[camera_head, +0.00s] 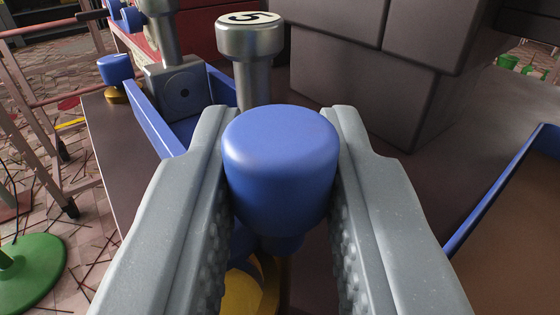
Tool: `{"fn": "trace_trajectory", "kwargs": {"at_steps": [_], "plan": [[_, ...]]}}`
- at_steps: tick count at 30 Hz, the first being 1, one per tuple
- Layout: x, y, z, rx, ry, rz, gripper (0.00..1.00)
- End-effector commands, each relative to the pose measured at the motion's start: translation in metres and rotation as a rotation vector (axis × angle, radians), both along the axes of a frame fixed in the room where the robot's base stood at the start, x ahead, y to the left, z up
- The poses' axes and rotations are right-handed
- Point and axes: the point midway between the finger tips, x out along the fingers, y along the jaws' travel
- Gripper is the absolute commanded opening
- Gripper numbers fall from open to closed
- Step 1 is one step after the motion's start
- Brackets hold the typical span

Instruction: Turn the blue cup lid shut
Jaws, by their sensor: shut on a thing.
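The blue cup lid (281,165) is a smooth, rounded blue cap in the middle of the head camera view. My gripper (280,140) is shut on it, with one grey finger against its left side and the other against its right side. Below the lid, a yellow, brass-like round part (250,288) shows partly between the fingers. The rest of what is under the lid is hidden by the lid and the fingers.
A metal post with a "5" on top (249,45) stands just behind the lid. A blue tray (155,118) lies behind left, and a second blue-capped brass part (115,75) farther left. Large dark blocks (375,90) stand behind right. A blue-edged panel (500,190) is at right.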

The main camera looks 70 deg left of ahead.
Motion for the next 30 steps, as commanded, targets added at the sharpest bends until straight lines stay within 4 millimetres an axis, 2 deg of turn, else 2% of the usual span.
{"fn": "trace_trajectory", "kwargs": {"at_steps": [14, 15, 17, 30], "plan": [[0.0, 0.0004, 0.0002, 0.0, 0.0, 0.008, 0.0], [0.0, 0.0005, 0.0003, 0.0, 0.0, 0.008, 0.29], [0.0, 0.0004, 0.0003, 0.0, 0.0, 0.008, 0.42], [0.0, 0.0, 0.0002, 0.0, 0.0, 0.008, 0.42]]}}
